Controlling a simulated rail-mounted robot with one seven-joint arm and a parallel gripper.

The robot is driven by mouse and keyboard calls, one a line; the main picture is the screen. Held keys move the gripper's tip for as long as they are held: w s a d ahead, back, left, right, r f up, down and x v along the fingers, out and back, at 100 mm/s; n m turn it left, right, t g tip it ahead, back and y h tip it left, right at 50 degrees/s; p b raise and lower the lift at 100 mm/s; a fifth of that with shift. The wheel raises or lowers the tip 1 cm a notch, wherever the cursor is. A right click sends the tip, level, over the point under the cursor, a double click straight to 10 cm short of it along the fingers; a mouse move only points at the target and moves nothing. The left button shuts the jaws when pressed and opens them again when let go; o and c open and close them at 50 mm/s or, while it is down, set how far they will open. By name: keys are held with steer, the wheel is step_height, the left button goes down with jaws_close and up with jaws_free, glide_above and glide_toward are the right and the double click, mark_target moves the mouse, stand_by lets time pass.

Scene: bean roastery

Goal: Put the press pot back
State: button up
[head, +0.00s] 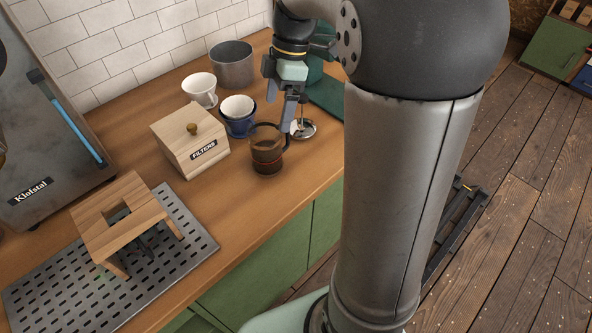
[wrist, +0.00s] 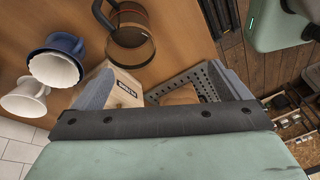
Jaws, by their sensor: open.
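A round metal lid with a rod (head: 303,130) is just right of the pot, partly hidden by my gripper. My gripper (head: 286,120) is open, with its fingers pointing down, beside the pot's upper right. In the wrist view its fingers are spread wide (wrist: 166,88), with no object held between them and the pot outside them.
A wooden stand (head: 120,215) sits on a perforated tray (head: 195,228). Counter in front of the pot is clear.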

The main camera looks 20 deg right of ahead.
steer(key=s+a+f+m+t+h, duration=0.1)
steer(key=s+f+m, duration=0.2)
steer(key=s+m, duration=0.5)
steer(key=s+a+f+m+h, duration=0.2)
steer(key=s+f+m, duration=0.2)
steer(key=s+m, duration=0.4)
steer(key=s, duration=0.3)
steer(key=shift+f+m+t, duration=0.3)
steer(key=shift+t, duration=0.1)
